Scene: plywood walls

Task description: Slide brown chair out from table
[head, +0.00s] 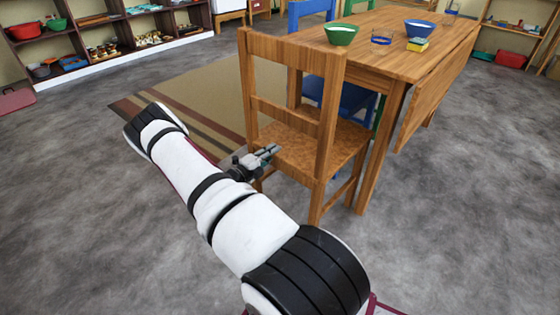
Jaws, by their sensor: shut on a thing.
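The brown chair (292,48) stands upright at the near end of the wooden table (378,44), with its slatted back towards me and its seat reaching towards the table's near leg. My gripper (271,152) is low at the chair's back, beside the left back post and in front of the seat. It is shut on the brown chair. The exact contact between fingers and wood is small and partly hidden by the gripper itself.
On the table are a green bowl (341,36), a blue bowl (419,29), a glass (381,38) and a yellow-blue sponge (417,45). Blue chairs (352,98) stand by the table. A striped rug (195,90) lies behind the arm. Grey floor (75,200) is clear at left.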

